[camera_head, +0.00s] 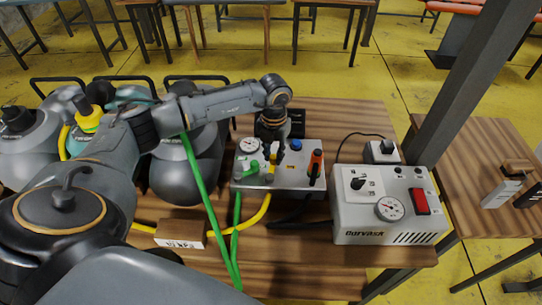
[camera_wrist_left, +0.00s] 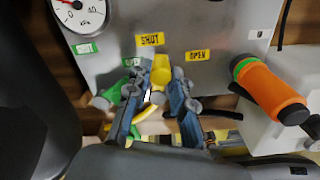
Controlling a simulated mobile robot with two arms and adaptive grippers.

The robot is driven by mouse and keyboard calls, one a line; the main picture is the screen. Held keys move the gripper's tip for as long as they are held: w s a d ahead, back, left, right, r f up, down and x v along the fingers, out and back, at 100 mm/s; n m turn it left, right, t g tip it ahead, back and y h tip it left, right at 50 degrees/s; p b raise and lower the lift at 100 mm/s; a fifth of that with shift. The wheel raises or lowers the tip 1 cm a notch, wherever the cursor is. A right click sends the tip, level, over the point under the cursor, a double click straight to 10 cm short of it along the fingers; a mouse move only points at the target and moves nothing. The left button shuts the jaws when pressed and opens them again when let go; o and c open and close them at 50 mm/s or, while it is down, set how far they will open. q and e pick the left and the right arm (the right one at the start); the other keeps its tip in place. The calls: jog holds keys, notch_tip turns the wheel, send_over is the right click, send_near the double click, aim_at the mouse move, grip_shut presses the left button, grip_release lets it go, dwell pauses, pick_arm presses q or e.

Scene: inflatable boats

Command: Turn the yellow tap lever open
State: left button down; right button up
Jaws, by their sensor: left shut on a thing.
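The metal control panel (camera_head: 303,181) sits on the wooden table. Its yellow tap lever (camera_wrist_left: 161,70) shows in the left wrist view just under the yellow SHUT label (camera_wrist_left: 149,39). The yellow OPEN label (camera_wrist_left: 198,55) is to its right. My left gripper (camera_head: 273,154) reaches the panel from above in the head view. In the left wrist view its two fingers (camera_wrist_left: 158,96) stand on either side of the yellow lever, shut on it. The fingers hide the lever's lower part. My right gripper is not in view.
A green tap (camera_wrist_left: 110,95) is close left of the fingers, and an orange-handled lever (camera_head: 315,166) stands to the right. A pressure gauge (camera_head: 249,145) is on the panel. A white pump box (camera_head: 385,205) is right of it. Green (camera_head: 205,195) and yellow hoses run nearby.

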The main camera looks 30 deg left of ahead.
pick_arm(q)
jog(key=d+m+b, duration=0.1)
jog(key=m, duration=0.1)
jog(key=d+m+b, duration=0.1)
jog(key=m+b, duration=0.1)
jog(key=shift+w+f+m, duration=0.2)
jog(key=shift+m, duration=0.1)
jog(key=m+b, duration=0.1)
jog(key=d+m+b, duration=0.1)
jog(key=m, duration=0.1)
jog(key=shift+s+d+b, duration=0.15)
jog(key=shift+d+b, duration=0.15)
jog(key=shift+b, duration=0.05)
jog(key=shift+s+d+r+m+b, duration=0.1)
jog(key=shift+d+m+b, duration=0.15)
jog(key=shift+m, duration=0.3)
jog(key=shift+s+d+r+m+b, duration=0.15)
jog(key=shift+m+b, duration=0.2)
jog(key=shift+m, duration=0.2)
jog(key=c, duration=1.1)
grip_release()
jog(key=shift+c, duration=0.2)
notch_tip(320, 180, up, 12)
